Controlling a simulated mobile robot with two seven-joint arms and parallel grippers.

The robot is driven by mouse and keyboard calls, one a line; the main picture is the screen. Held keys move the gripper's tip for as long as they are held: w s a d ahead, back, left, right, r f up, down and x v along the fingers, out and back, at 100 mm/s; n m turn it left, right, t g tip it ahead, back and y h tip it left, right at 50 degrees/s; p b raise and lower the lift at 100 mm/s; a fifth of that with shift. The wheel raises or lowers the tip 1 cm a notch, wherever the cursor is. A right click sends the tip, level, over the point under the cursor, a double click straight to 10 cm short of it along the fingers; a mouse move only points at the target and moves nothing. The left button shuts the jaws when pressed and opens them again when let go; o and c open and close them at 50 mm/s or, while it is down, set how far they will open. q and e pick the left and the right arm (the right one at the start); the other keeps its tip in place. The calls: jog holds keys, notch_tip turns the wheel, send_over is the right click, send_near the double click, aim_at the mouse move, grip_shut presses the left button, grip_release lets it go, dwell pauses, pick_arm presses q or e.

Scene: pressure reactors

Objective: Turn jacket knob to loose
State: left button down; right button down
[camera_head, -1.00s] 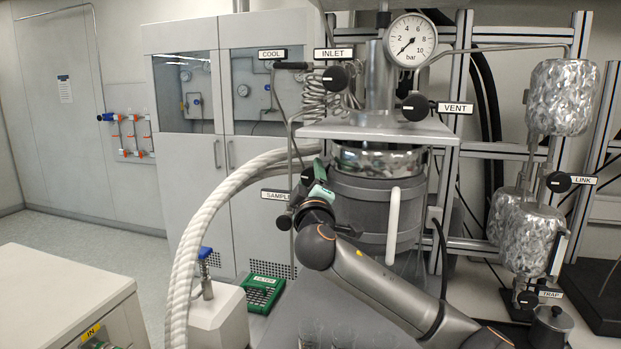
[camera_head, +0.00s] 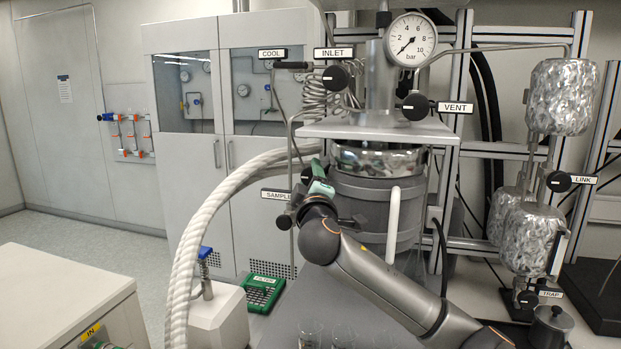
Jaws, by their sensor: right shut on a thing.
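The reactor's grey jacket vessel (camera_head: 373,205) stands under the lid plate, at the middle right of the head view. My right gripper (camera_head: 318,183), with greenish fingers, is at the upper left side of the jacket. It is shut on the jacket knob, which the fingers and wrist mostly hide; no mark on it can be read. My right arm comes in from the lower right, in front of the vessel. My left gripper is not in view.
The SAMPLE valve (camera_head: 284,221) is close to the left of my right wrist. A thick white hose (camera_head: 185,255) curves up beside it. INLET (camera_head: 335,77) and VENT (camera_head: 415,107) knobs sit above.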

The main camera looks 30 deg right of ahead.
jog(key=shift+c, duration=1.3)
grip_release()
jog(key=b+v, duration=0.3)
jog(key=v, duration=0.9)
jog(key=shift+s, duration=0.2)
jog(key=shift+a, duration=0.15)
